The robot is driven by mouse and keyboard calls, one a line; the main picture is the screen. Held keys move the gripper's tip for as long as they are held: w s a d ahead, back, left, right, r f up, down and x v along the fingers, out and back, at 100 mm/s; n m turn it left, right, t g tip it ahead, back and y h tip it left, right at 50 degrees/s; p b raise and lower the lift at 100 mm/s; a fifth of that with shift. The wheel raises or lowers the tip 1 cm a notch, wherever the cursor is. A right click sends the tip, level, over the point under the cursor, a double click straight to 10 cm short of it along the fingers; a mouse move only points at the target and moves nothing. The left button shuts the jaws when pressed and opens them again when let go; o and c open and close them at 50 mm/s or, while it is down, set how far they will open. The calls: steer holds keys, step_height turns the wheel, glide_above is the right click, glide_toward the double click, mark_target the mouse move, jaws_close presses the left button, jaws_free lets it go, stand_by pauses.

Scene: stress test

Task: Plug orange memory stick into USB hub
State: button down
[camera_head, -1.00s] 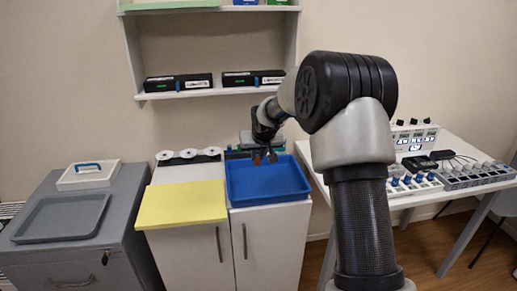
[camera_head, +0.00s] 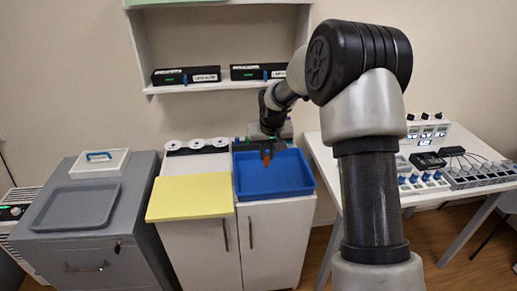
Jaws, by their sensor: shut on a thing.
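My gripper (camera_head: 267,153) hangs over the blue tray (camera_head: 255,195) on the white cabinet, pointing down. It is shut on the small orange memory stick (camera_head: 267,162), whose lower part shows below the fingers. The stick is above the tray floor, but the exact gap is hard to judge. On the right table, a small black box (camera_head: 428,161) sits beside a dark device with cables (camera_head: 458,152). These are too small for me to tell which, if either, is the USB hub.
A yellow mat (camera_head: 190,196) lies left of the tray. A wall shelf (camera_head: 215,86) with black boxes is above. The right table (camera_head: 325,160) holds several devices and knobs.

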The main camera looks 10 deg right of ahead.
steer(key=s+r+p, duration=0.4)
steer(key=s+r, duration=0.1)
steer(key=s, duration=0.5)
steer(key=s+d+r+p, duration=0.1)
steer(key=s+r+p, duration=0.2)
steer(key=s, duration=0.8)
step_height(320, 180, up, 2)
steer(key=shift+d+r+p, duration=0.1)
steer(key=shift+d+p, duration=0.05)
steer(key=shift+p, duration=0.25)
